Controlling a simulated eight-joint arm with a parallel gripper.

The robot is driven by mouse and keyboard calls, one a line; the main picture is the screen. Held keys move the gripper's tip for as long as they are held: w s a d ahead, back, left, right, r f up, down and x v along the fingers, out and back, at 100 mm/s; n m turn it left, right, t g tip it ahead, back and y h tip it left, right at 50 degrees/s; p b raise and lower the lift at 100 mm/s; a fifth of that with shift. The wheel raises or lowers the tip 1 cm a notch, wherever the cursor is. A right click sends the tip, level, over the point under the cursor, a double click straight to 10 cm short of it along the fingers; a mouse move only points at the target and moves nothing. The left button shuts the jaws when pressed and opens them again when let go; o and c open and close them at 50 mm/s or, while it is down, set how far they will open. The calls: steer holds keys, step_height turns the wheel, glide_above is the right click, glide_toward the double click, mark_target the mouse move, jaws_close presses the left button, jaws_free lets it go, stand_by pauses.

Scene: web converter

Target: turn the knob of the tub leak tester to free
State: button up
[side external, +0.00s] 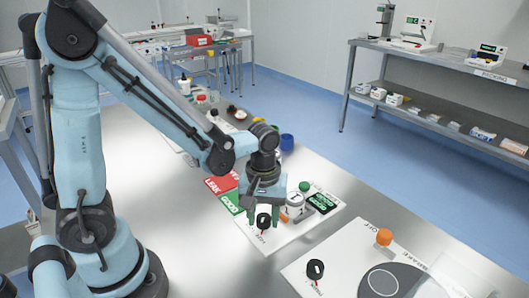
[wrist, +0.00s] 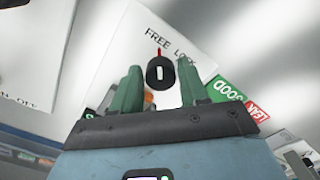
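The tub leak tester is a white panel (side external: 293,236) on the steel table, with a black round knob (side external: 264,221) near its front corner. In the wrist view the knob (wrist: 160,73) has a white bar on top. A red mark (wrist: 158,51) shows at the knob's edge, below the printed words FREE and LOCK; I cannot tell exactly which setting it marks. My gripper (side external: 263,201) points down close to the knob. In the wrist view its green fingers (wrist: 160,85) are apart, one on each side of the knob, with gaps showing. I cannot tell their height against the knob.
A green-capped item (side external: 305,187) and a GOOD display (side external: 322,203) lie to the right. Another panel with a black knob (side external: 315,269) and orange knob (side external: 384,237) sits at front right.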

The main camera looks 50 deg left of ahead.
mark_target(259, 217)
steer(key=shift+o, duration=1.2)
step_height(259, 217, up, 12)
steer(key=m+t, duration=0.2)
steer(key=m, duration=0.1)
steer(key=s+a+m+t, duration=0.1)
steer(key=m+t, duration=0.1)
steer(key=m, duration=0.1)
steer(key=a+m+t, duration=0.1)
steer(key=m+t, duration=0.2)
steer(key=shift+s+a+f, duration=0.1)
steer(key=shift+s+f, duration=0.05)
steer(key=shift+s, duration=0.15)
